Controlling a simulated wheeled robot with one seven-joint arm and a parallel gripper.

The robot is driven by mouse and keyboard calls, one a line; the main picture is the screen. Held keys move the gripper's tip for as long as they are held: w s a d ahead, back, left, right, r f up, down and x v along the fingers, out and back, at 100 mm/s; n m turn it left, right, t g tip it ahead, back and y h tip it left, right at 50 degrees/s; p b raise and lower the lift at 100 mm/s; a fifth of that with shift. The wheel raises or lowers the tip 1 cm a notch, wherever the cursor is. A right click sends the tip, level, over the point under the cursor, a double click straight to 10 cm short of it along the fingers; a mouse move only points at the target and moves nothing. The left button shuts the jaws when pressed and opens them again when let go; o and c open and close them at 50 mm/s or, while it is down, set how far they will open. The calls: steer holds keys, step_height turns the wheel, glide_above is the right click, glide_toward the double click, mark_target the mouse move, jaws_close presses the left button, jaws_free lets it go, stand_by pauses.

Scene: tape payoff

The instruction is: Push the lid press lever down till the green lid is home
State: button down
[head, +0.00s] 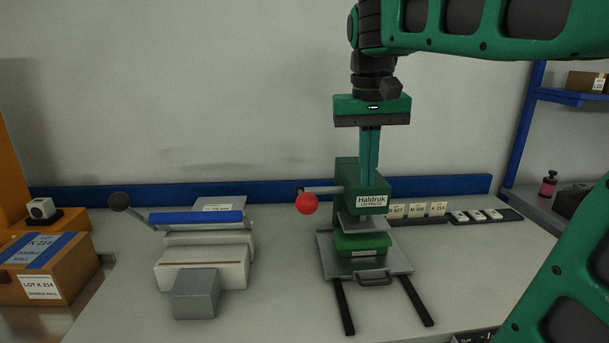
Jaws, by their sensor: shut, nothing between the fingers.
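The lid press (371,202), a green machine labelled Haldruk, stands on the bench right of centre. Its lever arm sticks out to the left and ends in a red ball (307,204). A grey press plate (359,225) hangs above the green lid (362,242), which is on a small container on the press's grey sliding tray (331,265). Whether the lid is seated cannot be made out. My gripper (369,183) points down with its fingers shut and empty. Its tips appear at the top of the press head, right of the red ball; contact cannot be told.
A second device with a blue bar (197,217) and a dark ball lever (118,201) stands to the left. Bare bench lies between the two devices.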

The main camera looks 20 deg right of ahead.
steer(key=w+a+r+n+y, duration=0.1)
steer(key=w+a+r, duration=0.5)
steer(key=a+r, duration=0.3)
step_height(320, 180, up, 3)
steer(key=shift+w+a+r+t, duration=0.1)
steer(key=shift+w+a+t, duration=0.1)
steer(key=shift+t, duration=0.1)
